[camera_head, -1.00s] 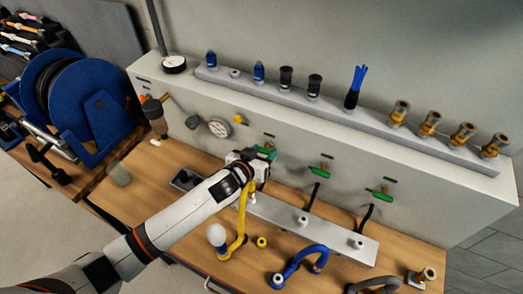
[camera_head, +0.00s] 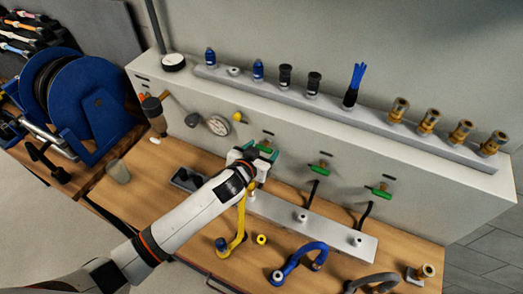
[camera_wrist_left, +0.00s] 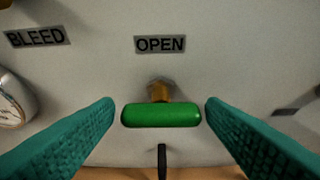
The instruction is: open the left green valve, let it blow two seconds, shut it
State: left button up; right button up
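The left green valve (camera_wrist_left: 161,115) has a green bar handle lying level on a brass stem, below an OPEN label (camera_wrist_left: 160,44) in the left wrist view. My left gripper (camera_head: 262,160) is at this valve on the grey panel and mostly hides it in the head view. In the wrist view its two teal fingers (camera_wrist_left: 160,118) stand open, one beyond each end of the handle, with small gaps. The yellow hose (camera_head: 241,220) curves down onto the bench, with a dark blue tip (camera_head: 221,244). My right gripper is not in view.
Two more green valves, the middle one (camera_head: 320,167) and the right one (camera_head: 382,190), are on the same panel (camera_head: 430,200). A gauge (camera_head: 218,125) is to the left. A grey strip (camera_head: 330,232) with pegs lies below. A blue hose (camera_head: 300,258) is at the front.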

pick_arm(q)
jog(key=shift+o, duration=0.2)
jog(key=b+v, duration=0.2)
jog(key=v, duration=1)
jog(key=shift+f, duration=0.1)
dwell(0.3)
